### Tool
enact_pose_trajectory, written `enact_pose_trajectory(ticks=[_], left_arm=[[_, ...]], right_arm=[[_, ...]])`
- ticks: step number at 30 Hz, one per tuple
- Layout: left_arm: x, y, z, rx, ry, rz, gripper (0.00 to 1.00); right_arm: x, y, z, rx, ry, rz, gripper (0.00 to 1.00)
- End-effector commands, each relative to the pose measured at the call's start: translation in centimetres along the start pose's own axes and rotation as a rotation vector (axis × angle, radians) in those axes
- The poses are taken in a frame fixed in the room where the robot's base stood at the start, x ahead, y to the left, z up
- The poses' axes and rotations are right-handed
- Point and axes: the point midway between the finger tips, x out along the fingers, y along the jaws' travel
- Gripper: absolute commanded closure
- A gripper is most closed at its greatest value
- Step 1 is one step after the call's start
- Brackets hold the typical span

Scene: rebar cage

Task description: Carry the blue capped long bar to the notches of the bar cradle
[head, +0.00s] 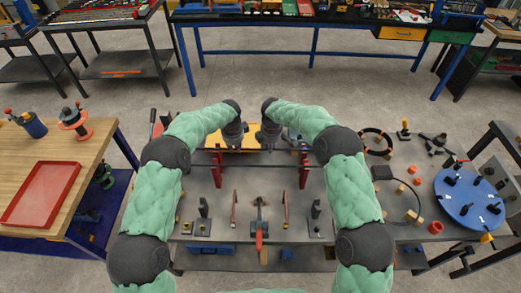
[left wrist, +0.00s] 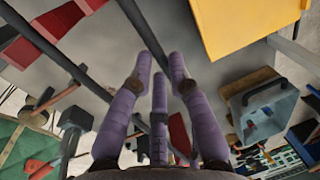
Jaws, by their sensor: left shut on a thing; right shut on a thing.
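The long dark bar (head: 290,151) runs left to right over the grey table; it also shows in the left wrist view (left wrist: 136,20), passing between purple fingers. I cannot make out its blue cap. My left gripper (head: 240,146) is shut on it; its fingers fill the middle of the left wrist view (left wrist: 160,70). My right gripper (head: 266,146) is close beside it, also shut on the bar, with its fingertips hard to see. The bar cradle's red uprights, left (head: 217,172) and right (head: 303,172), stand near the bar. Whether the bar touches the notches cannot be told.
A second dark bar (head: 260,167) spans between the red uprights. A yellow box (left wrist: 240,22) lies beyond the held bar. A blue turntable (head: 470,200) stands right; a red tray (head: 42,193) sits on the left wooden bench.

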Motion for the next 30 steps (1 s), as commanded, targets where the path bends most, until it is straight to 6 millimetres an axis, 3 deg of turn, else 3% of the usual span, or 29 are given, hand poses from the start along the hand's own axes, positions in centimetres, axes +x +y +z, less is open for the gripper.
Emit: enact_pose_trajectory(ticks=[15,30], left_arm=[[-4.2,-0.8,0.0,-0.001,0.001,-0.002,1.0],[-4.5,-0.8,0.0,0.0,0.0,-0.001,1.0]], right_arm=[[-4.2,0.8,0.0,0.0,0.001,0.002,1.0],[-4.5,0.8,0.0,0.0,0.0,0.002,1.0]])
